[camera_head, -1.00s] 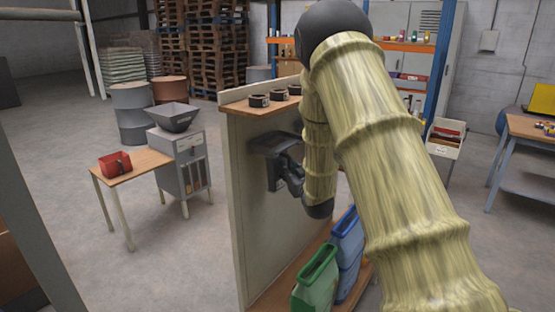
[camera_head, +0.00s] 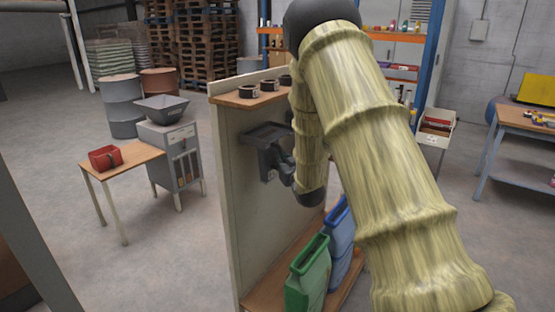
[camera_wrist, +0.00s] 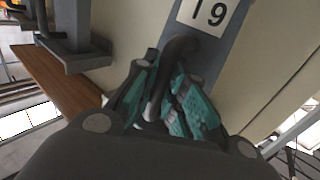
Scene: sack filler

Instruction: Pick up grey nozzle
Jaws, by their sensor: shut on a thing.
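The grey fixture (camera_head: 266,134) is fixed to the near face of the pale upright panel, with a flat ledge on top and a backplate below. In the wrist view its grey plate (camera_wrist: 210,50) carries a white label with upside-down numerals. A dark grey curved piece, which looks like the grey nozzle (camera_wrist: 178,50), stands out from this plate and runs between my fingers. My gripper (camera_wrist: 165,100) has teal pads and is shut on this curved piece, close to the plate. In the head view my gripper (camera_head: 285,170) is partly hidden by my arm.
The panel (camera_head: 232,190) has a wooden top shelf (camera_head: 248,98) with several dark rings. A small table with a red bin (camera_head: 105,157) stands left, beside open floor.

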